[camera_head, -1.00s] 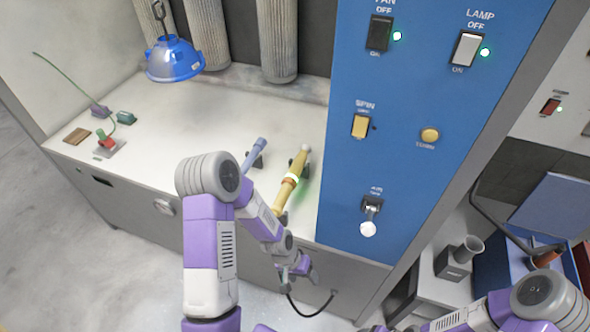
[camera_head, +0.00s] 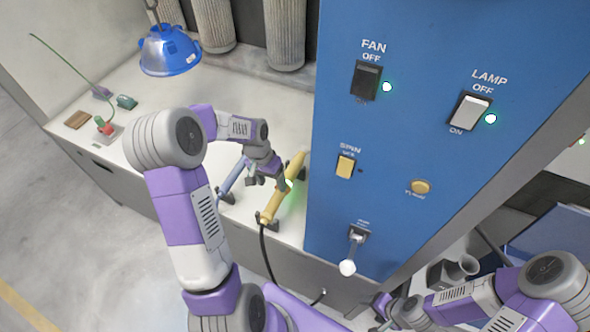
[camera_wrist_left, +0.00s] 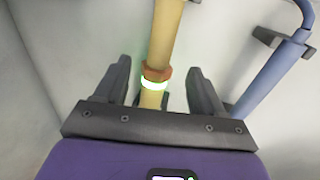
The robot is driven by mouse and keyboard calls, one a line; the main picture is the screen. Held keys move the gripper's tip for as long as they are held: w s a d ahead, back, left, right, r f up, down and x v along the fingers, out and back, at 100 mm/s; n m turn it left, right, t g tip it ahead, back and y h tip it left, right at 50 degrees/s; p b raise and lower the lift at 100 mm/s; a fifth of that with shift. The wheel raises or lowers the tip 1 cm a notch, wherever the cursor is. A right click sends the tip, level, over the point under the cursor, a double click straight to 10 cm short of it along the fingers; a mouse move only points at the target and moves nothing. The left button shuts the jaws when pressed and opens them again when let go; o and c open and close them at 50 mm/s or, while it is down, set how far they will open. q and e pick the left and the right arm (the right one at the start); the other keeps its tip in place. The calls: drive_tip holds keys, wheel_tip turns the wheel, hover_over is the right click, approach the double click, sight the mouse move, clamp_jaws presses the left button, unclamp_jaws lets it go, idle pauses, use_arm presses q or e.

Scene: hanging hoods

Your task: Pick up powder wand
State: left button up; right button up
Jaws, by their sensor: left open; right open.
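A yellow wand (camera_head: 272,207), which I take to be the powder wand, rests on dark holders on the white bench, beside the blue panel. It has a brown collar and a glowing green ring. My left gripper (camera_head: 272,180) is over its middle. In the left wrist view the yellow wand (camera_wrist_left: 163,38) runs between the two open fingers of my left gripper (camera_wrist_left: 157,75), with a visible gap on each side; whether it touches the palm is hidden. My right gripper (camera_head: 386,306) is at the lower right, away from the wand.
A blue-grey wand (camera_head: 229,180) lies on holders just left of the yellow one; it also shows in the left wrist view (camera_wrist_left: 265,80). The blue switch panel (camera_head: 420,90) rises close on the right. A blue hood (camera_head: 168,52) hangs at the back left. A dark hose (camera_head: 265,250) hangs over the bench front.

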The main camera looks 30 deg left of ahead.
use_arm(q)
drive_tip(key=f, duration=0.2)
drive_tip(key=d+f, duration=0.1)
drive_tip(key=f, duration=0.4)
drive_tip(key=shift+s+d+f+b, duration=0.1)
drive_tip(key=shift+d+f+b, duration=0.1)
drive_tip(key=shift+b, duration=0.15)
drive_tip(key=shift+c, duration=0.4)
drive_tip(key=c, duration=1.1)
wheel_tip(320, 180, up, 10)
drive_tip(key=shift+f+p, duration=0.15)
drive_tip(key=shift+p, duration=0.45)
drive_tip(key=shift+c, duration=0.3)
drive_tip(key=r, duration=0.1)
wheel_tip(320, 180, up, 4)
drive_tip(key=r+p, duration=0.1)
drive_tip(key=p, duration=0.3)
hover_over(276, 195)
drive_tip(key=shift+f, duration=0.3)
